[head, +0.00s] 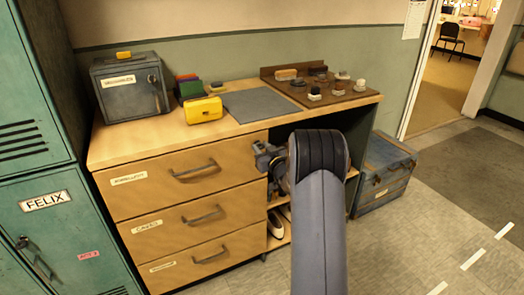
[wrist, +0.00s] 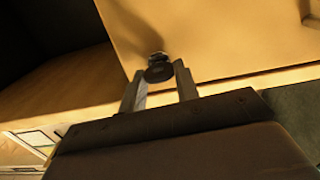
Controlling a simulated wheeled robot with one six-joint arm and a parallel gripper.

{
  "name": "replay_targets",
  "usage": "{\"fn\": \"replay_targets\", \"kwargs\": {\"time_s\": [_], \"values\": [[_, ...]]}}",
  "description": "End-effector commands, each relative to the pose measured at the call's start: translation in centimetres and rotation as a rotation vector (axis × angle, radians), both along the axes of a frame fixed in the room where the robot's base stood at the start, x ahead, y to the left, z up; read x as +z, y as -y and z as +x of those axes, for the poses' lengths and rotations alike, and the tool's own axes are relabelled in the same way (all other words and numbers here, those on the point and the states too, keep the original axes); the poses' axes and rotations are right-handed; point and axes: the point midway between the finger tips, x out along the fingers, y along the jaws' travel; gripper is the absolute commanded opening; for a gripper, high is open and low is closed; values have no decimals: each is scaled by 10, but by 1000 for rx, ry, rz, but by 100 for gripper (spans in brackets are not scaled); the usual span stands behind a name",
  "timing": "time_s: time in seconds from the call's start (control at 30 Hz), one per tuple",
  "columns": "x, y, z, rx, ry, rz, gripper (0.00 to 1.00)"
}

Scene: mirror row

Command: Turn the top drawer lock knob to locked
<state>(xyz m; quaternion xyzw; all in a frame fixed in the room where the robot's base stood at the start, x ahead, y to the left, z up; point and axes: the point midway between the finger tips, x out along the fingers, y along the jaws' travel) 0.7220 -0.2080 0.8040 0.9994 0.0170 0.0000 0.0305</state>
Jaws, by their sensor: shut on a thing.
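The top drawer (head: 170,181) of the wooden dresser is closed, with a dark bar handle and a paper label on its front. In the wrist view, the small dark lock knob (wrist: 158,71) sits on the wooden drawer front (wrist: 215,40), near its edge. My gripper (wrist: 160,76) is shut on the knob, with one grey finger on each side of it. In the head view, my gripper (head: 266,158) is at the right end of the top drawer. My arm hides part of the dresser there, and the knob cannot be made out. The knob's turn angle is hard to tell.
Two more drawers (head: 190,217) are below, with bar handles sticking out. Open shelves with shoes (head: 277,222) lie right of them. A blue chest (head: 384,175) stands on the floor at right. Teal lockers (head: 45,200) stand close at left. The floor at front right is clear.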

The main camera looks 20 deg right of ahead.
Motion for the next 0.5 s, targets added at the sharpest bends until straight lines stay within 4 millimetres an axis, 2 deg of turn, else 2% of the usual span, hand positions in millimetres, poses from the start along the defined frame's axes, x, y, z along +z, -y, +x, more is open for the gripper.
{"fn": "replay_targets", "kwargs": {"time_s": [0.5], "values": [[-6, -2, 0, 0, 18, -421, 7]]}}
